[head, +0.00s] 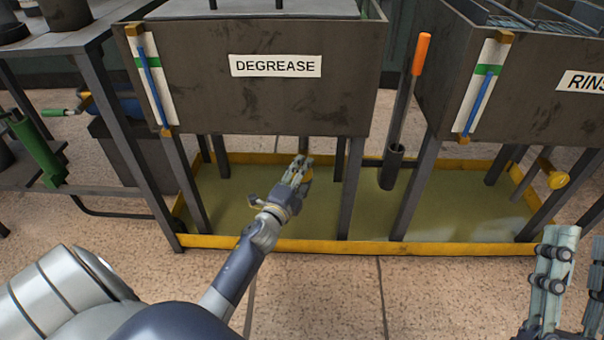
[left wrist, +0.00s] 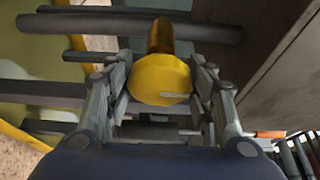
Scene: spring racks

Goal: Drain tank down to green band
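The DEGREASE tank (head: 250,95) is a dark box on legs. My left gripper (head: 298,170) is under this tank. In the left wrist view a round yellow valve knob (left wrist: 160,82) sits between its fingers (left wrist: 160,92), with both pads against its sides; it looks gripped. The knob is largely hidden in the head view. My right gripper (head: 577,265) is open and empty at lower right, partly cut off.
A yellow-edged drip tray (head: 300,246) lies below. The RINSE tank (head: 545,85) stands at right, with its own gauge (head: 483,85) and yellow knob (head: 558,180). An orange-handled tool (head: 421,55) stands in a tube between tanks. The front floor is clear.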

